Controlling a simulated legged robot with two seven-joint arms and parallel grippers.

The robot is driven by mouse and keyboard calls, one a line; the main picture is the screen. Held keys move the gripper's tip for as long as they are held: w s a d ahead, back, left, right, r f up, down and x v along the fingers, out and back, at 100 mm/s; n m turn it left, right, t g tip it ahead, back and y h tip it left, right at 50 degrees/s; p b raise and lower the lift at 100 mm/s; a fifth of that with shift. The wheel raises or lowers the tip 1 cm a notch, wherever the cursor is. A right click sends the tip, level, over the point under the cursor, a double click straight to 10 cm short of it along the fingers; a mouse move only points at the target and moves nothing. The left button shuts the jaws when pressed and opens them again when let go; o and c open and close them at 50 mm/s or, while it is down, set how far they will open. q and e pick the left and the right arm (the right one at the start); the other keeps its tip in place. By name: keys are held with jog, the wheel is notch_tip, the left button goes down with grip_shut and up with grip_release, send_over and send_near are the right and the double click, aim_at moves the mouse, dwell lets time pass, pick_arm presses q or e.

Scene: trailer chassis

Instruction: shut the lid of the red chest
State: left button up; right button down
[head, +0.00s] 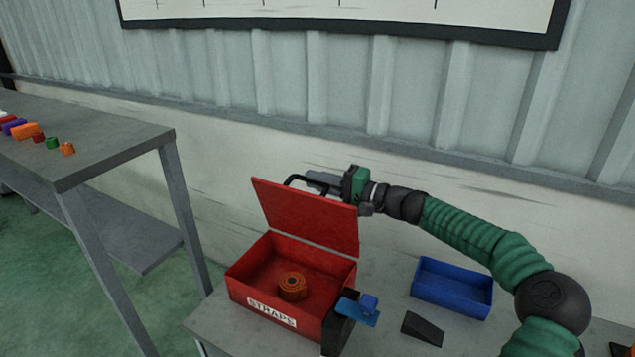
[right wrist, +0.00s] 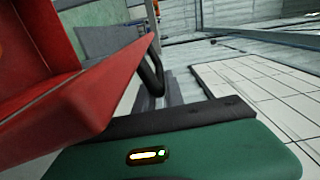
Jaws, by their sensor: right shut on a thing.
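The red chest (head: 320,312) stands on a grey table with its lid (head: 308,215) raised, tilted up at the back. A black handle (head: 296,180) sticks out at the lid's top edge. My right gripper (head: 318,183) is at the lid's upper edge, behind it, shut on the handle; the lid hides part of its fingers. In the right wrist view the red lid (right wrist: 75,95) and the dark handle (right wrist: 155,75) are close to the gripper. My left gripper is not in view.
A blue tray (head: 452,288) and a dark wedge (head: 423,328) stand right of the chest. A blue object (head: 358,312) on a black block is at its right front corner. A grey bench (head: 95,145) with several coloured pieces is at left. The wall is close behind.

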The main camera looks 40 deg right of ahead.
jog(key=c, duration=1.8)
grip_release()
jog(key=shift+f, duration=0.2)
jog(key=o, duration=0.3)
jog(key=shift+w+d, duration=0.15)
jog(key=shift+d, duration=0.05)
jog(key=shift+o, duration=0.2)
jog(key=b+v, duration=0.1)
jog(key=v, duration=1.6)
jog(key=shift+f, duration=0.1)
jog(key=shift+c, duration=0.4)
